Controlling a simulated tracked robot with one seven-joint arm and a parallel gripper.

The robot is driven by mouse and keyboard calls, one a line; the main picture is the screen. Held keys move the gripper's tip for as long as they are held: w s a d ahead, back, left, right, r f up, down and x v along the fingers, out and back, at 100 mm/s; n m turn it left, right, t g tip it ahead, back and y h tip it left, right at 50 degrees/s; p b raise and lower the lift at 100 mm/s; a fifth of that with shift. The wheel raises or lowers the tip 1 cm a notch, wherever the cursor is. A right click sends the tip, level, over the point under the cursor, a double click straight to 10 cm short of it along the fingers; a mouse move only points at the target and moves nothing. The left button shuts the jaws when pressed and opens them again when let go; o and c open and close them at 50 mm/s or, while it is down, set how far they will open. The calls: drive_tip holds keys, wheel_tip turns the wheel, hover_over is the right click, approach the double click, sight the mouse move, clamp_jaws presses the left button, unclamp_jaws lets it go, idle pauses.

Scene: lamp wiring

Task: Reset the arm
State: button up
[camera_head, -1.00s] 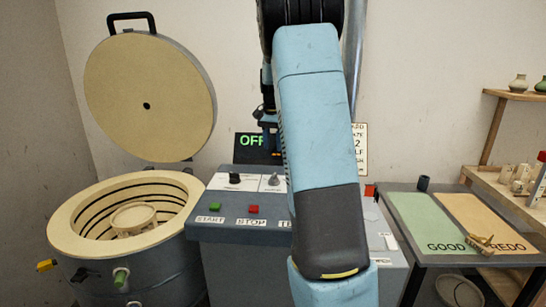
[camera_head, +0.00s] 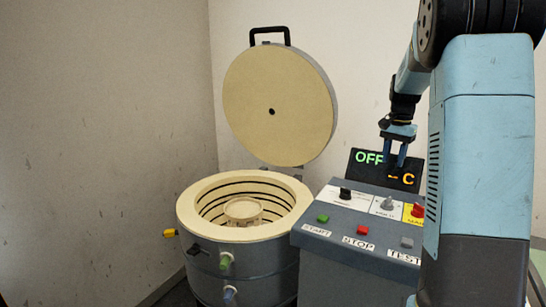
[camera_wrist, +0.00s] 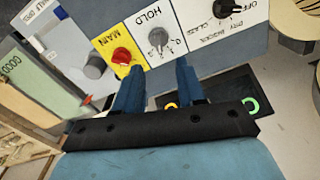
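My blue arm rises at the right of the head view. My gripper (camera_head: 396,165) hangs fingers-down in front of the dark display, which reads OFF and "-- C". In the wrist view the two blue fingers of my gripper (camera_wrist: 156,68) stand apart with nothing between them, so it is open. Beyond the fingertips, the wrist view shows the control panel with a red MAIN knob (camera_wrist: 121,56), a grey HOLD knob (camera_wrist: 158,37) and a black knob (camera_wrist: 226,6). My gripper looks apart from all of them.
A round kiln (camera_head: 190,215) stands left of the console (camera_head: 330,250), its lid (camera_head: 280,105) raised and a round piece (camera_head: 243,209) inside. A green START button (camera_head: 322,218) and a red STOP button (camera_head: 362,230) sit on the console. The floor and wall at left are clear.

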drive_tip(key=s+a+r+n+t, duration=0.25)
drive_tip(key=s+a+r, duration=0.25)
drive_tip(key=s+a, duration=0.35)
drive_tip(key=s+a+f+n+t, duration=0.1)
drive_tip(key=s+a+n, duration=0.2)
drive_tip(key=s, duration=0.9)
drive_tip(key=s+a+f+n+t, duration=0.1)
drive_tip(key=s+a+n, duration=0.3)
drive_tip(key=s+a, duration=0.4)
drive_tip(key=s+t, duration=0.1)
drive_tip(key=s, duration=0.3)
drive_tip(key=shift+s+a, duration=0.25)
